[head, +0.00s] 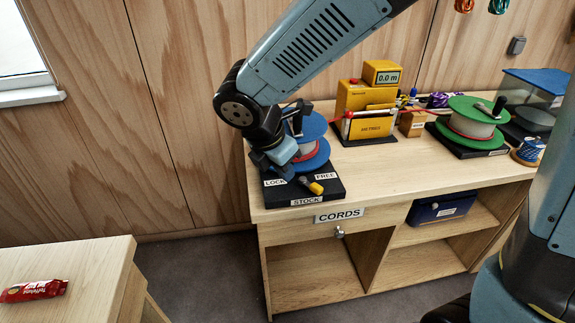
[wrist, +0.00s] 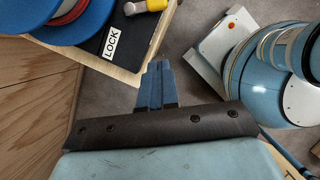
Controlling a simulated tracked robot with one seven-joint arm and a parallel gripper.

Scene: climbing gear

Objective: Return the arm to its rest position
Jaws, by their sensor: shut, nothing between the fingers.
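My arm reaches down from the top of the head view to the left end of the cord bench (head: 400,183). My gripper (head: 288,173) hangs in front of the blue spool (head: 318,152) and over its black STOCK base (head: 325,197). In the wrist view, the gripper fingers (wrist: 157,75) are together and empty, with grey floor behind them. The yellow-tipped lever (head: 315,187) sits on the base between the LOCK and FREE labels, apart from the fingers in the wrist view. My gripper hides part of the spool.
A yellow meter (head: 370,126) reading 0.0 m and a green spool (head: 470,118) stand farther right on the bench. A clear-sided case (head: 537,90) is at the far right. A low table (head: 95,262) with a red packet (head: 34,291) is at left. Floor (head: 200,275) lies between.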

